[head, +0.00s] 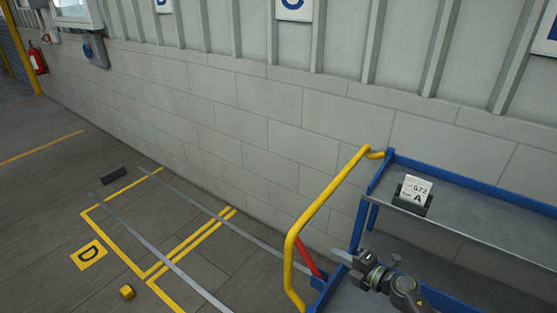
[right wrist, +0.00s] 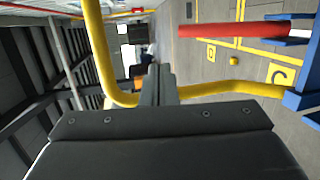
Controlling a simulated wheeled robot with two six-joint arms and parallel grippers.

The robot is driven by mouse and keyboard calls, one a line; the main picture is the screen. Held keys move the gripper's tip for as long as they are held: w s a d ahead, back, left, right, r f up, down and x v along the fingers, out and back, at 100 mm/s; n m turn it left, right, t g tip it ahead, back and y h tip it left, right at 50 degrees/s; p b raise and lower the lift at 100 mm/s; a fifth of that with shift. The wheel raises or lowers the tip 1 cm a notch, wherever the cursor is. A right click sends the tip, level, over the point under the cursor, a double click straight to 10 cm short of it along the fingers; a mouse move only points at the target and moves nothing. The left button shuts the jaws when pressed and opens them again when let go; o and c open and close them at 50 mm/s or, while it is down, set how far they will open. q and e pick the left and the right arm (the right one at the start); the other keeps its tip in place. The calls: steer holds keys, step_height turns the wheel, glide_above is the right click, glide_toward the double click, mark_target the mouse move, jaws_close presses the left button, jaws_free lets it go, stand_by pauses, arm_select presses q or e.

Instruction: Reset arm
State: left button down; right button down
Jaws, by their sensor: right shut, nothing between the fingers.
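My right gripper (head: 343,256) is at the lower right of the head view, beside the cart's yellow handle and in front of its blue frame. It is shut and empty. In the right wrist view its closed fingers (right wrist: 158,84) point up the picture, with the yellow handle (right wrist: 103,60) curving past them. I cannot tell whether they touch the handle. My left gripper is not in view. No amber bottle shows in either view.
A blue cart (head: 480,189) with grey shelves stands against the block wall, carrying a card labelled A (head: 414,190). A red bar (head: 307,256) is near its handle. Yellow floor lines (head: 125,258) and a small yellow object (head: 127,292) lie left. Open floor is farther left.

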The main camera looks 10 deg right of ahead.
steer(key=s+d+r+m+h, duration=0.5)
steer(key=s+d+m+h, duration=0.4)
steer(key=m+h, duration=0.7)
steer(key=s+a+f+m+g+y, duration=0.1)
steer(key=s+a+m+g+y, duration=0.15)
steer(key=s, duration=0.45)
steer(key=s+a+f+m+g+y, duration=0.1)
steer(key=s+a+m+g+y, duration=0.2)
steer(key=s, duration=0.5)
steer(key=s+a+f+m+g+y, duration=0.1)
steer(key=s+a+f+m+g, duration=0.2)
steer(key=s, duration=0.4)
step_height(320, 180, down, 27)
steer(key=s+d+g+b, duration=0.1)
steer(key=s+g+b, duration=0.1)
steer(key=g, duration=0.1)
steer(key=s+a+f+g+b, duration=0.1)
steer(key=s+f+b, duration=0.1)
steer(key=s+f, duration=1.2)
step_height(320, 180, down, 2)
steer(key=shift+a+f+y, duration=0.1)
steer(key=shift+a+y, duration=0.05)
steer(key=shift+y, duration=0.3)
